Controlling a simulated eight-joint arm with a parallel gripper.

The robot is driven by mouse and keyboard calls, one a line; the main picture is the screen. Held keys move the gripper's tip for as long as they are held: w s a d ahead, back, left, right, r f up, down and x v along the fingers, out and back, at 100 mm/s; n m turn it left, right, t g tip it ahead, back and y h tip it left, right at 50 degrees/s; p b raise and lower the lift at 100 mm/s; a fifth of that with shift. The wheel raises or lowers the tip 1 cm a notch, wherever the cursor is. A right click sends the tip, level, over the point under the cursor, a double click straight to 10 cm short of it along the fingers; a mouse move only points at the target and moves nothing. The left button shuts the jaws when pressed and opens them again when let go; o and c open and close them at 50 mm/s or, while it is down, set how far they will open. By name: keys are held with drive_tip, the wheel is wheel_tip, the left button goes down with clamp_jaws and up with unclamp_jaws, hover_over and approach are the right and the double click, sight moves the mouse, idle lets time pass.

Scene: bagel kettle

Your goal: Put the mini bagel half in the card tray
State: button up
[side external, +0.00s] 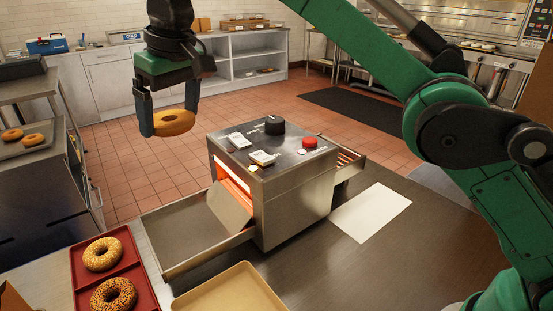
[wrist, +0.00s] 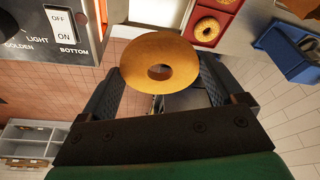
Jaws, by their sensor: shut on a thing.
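My gripper (side external: 168,122) is shut on a plain golden mini bagel half (side external: 174,123), holding it in the air left of the toaster and above its height in the picture. The wrist view shows the ring (wrist: 135,62) between both fingers, its hole clear. Whether its far face is cut cannot be told. A shallow tan tray (side external: 232,292), which looks like the card tray, lies at the front of the counter, cut off by the lower picture edge. Its visible inside is empty.
A steel toaster (side external: 295,205) with a glowing opening and sloped front chute (side external: 190,235) stands mid-counter. A red tray (side external: 126,278) with bagels lies left of the tan tray. A white sheet (side external: 370,212) lies right of the toaster. More bagels sit on a side rack (side external: 25,146).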

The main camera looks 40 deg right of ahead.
sight(161, 136)
drive_tip(key=f+n, duration=0.1)
drive_tip(key=a+f+n, duration=0.1)
drive_tip(key=f, duration=0.1)
drive_tip(key=a+f+n, duration=0.1)
drive_tip(key=shift+s+a+f+g, duration=0.15)
drive_tip(key=shift+s+a+g, duration=0.15)
drive_tip(key=shift+s, duration=0.1)
drive_tip(key=s+f+n, duration=0.3)
drive_tip(key=s+f, duration=0.2)
drive_tip(key=s+f+n+g+y, duration=0.1)
drive_tip(key=s+f+n, duration=0.3)
drive_tip(key=s, duration=0.1)
drive_tip(key=s+f+n+g+y, duration=0.1)
drive_tip(key=s+f+n, duration=0.2)
drive_tip(key=s+f, duration=0.2)
drive_tip(key=shift+s+d+f+n, duration=0.1)
drive_tip(key=shift+d+f+n, duration=0.2)
drive_tip(key=shift+d+f, duration=0.1)
drive_tip(key=shift+f, duration=2.6)
drive_tip(key=o, duration=1)
drive_tip(key=shift+o, duration=0.2)
